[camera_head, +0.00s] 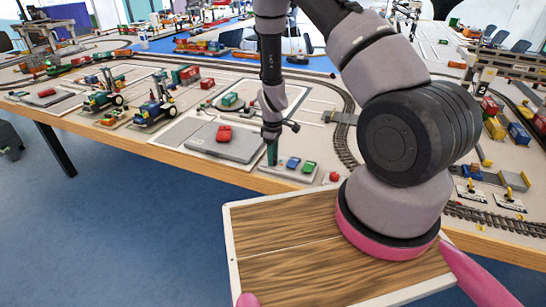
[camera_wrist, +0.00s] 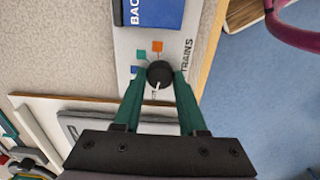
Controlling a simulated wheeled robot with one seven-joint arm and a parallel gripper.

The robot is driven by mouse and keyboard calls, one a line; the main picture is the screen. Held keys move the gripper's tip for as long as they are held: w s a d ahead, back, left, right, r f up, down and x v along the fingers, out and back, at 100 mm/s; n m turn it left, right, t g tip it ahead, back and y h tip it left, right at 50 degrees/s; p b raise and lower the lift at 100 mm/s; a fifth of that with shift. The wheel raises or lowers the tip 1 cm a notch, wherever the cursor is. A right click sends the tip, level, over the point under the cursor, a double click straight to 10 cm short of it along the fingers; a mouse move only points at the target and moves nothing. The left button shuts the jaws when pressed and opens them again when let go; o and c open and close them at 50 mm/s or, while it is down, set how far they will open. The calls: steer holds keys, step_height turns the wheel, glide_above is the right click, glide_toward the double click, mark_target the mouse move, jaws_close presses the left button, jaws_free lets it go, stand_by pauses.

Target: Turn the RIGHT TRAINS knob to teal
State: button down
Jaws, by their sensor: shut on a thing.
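The black round knob (camera_wrist: 159,74) sits on a pale panel (camera_wrist: 128,42) beside the word TRAINS in the wrist view. In the head view my gripper (camera_head: 272,154) is at the table's front edge; the knob is too small to make out there.

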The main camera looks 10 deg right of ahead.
steer(key=shift+m, duration=0.3)
steer(key=m, duration=0.5)
steer(key=shift+m, duration=0.3)
steer(key=m, duration=0.5)
steer(key=shift+m, duration=0.3)
steer(key=m, duration=1.1)
steer(key=shift+m, duration=0.3)
steer(key=shift+c, duration=2.3)
jaws_free()
